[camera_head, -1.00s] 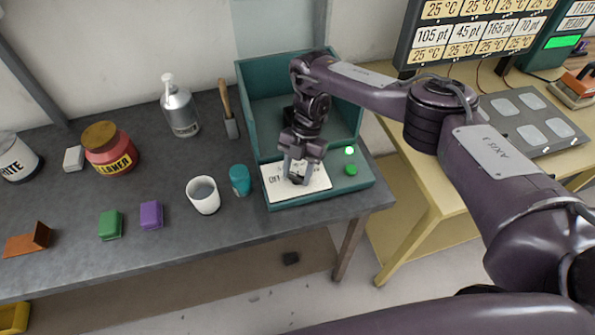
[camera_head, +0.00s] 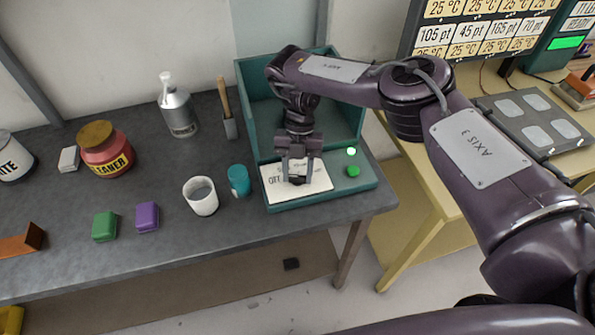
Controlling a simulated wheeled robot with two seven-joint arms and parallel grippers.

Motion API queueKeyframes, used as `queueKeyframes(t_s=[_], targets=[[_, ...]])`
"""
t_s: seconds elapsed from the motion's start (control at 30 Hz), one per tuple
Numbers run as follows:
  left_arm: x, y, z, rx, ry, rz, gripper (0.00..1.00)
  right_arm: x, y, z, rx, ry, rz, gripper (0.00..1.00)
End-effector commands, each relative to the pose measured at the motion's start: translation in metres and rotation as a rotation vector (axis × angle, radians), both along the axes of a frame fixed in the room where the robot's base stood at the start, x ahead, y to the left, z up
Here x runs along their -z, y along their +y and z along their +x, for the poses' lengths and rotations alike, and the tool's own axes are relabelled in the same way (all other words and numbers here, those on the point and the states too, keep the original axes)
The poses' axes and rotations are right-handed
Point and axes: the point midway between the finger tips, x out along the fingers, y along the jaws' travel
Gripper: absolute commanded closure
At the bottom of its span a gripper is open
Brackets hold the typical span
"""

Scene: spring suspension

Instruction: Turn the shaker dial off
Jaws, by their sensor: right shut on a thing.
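The shaker (camera_head: 368,186) is a teal box with an open tray at the back and a control ledge at the front of the grey bench. On the ledge is a white dial plate (camera_head: 318,190) with printed text, partly covered by my gripper. My right gripper (camera_head: 297,178) points down onto the plate and is shut on the small dark dial (camera_head: 297,182), which is mostly hidden between the fingers. The dial's exact setting cannot be read. A green button (camera_head: 352,171) and a lit green lamp (camera_head: 351,151) are right of the plate. My left gripper is not in view.
Left of the shaker on the bench stand a teal cup (camera_head: 238,181), a white cup (camera_head: 201,196), a brush (camera_head: 227,108), a metal pump bottle (camera_head: 178,108) and a red jar (camera_head: 105,152). A yellow table (camera_head: 420,205) stands to the right.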

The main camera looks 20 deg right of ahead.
Motion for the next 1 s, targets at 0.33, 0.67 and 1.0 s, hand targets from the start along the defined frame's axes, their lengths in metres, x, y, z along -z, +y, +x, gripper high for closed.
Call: queueKeyframes(t_s=[0.33, 0.67, 1.0], targets=[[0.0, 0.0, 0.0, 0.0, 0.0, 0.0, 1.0, 0.0, 0.0, 0.0, 0.0, 0.0, 0.0, 0.36], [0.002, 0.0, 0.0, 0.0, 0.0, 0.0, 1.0, -0.003, -0.001, 0.002, 0.0, -0.001, -0.002, 0.36], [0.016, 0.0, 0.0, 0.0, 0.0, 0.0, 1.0, -0.049, -0.008, 0.02, -0.001, -0.005, -0.004, 0.36]])
